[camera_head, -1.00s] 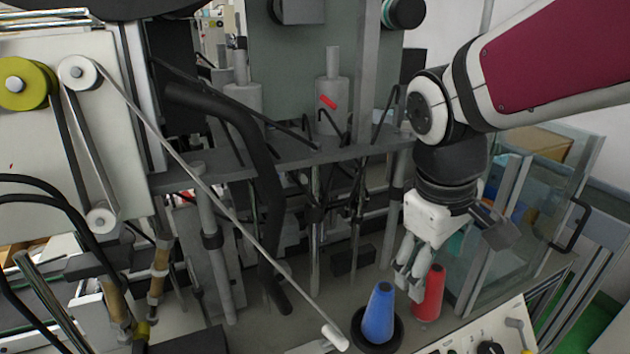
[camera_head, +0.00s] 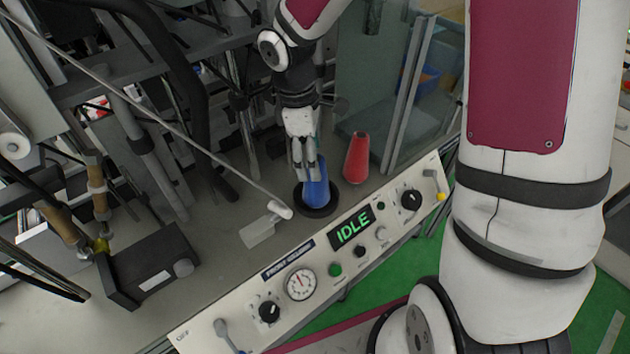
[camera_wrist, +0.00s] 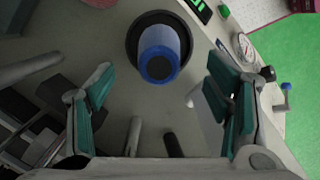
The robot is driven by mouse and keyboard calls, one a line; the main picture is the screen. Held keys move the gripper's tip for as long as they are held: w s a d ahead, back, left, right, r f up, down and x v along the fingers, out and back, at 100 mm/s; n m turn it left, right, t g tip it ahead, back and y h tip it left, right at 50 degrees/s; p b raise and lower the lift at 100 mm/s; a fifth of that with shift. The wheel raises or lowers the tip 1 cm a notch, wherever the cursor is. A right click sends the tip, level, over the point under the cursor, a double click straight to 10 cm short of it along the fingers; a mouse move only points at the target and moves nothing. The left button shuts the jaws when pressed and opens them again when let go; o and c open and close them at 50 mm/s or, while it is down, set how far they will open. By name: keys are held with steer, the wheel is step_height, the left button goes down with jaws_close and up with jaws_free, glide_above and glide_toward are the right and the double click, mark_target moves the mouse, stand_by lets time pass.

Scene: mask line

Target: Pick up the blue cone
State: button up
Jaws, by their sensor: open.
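The blue cone (camera_head: 317,190) stands upright on a round black base (camera_head: 331,206) on the machine's grey deck, just behind the control panel. My gripper (camera_head: 305,172) is over the cone's upper part in the head view, with its fingers pointing down and partly hiding the cone. In the wrist view the cone (camera_wrist: 160,55) shows from above, its top ring facing the camera. It lies beyond and between the two open, teal-padded fingers of my gripper (camera_wrist: 165,100). Nothing is between the fingers, and I see no contact with the cone.
A red cone (camera_head: 356,158) stands close to the right of the blue one. A thin slanted rod (camera_head: 200,145) ends near the cone's left side. The control panel (camera_head: 325,245) reads IDLE in front. A black box (camera_head: 150,265) sits at left; a glass guard (camera_head: 375,80) stands behind.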

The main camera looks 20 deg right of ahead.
mark_target(316, 195)
steer(key=f, duration=0.2)
steer(key=d+f, duration=0.1)
steer(key=f, duration=0.5)
steer(key=shift+s+d, duration=0.2)
steer(key=shift+s, duration=0.1)
steer(key=shift+c, duration=0.2)
steer(key=c, duration=1.3)
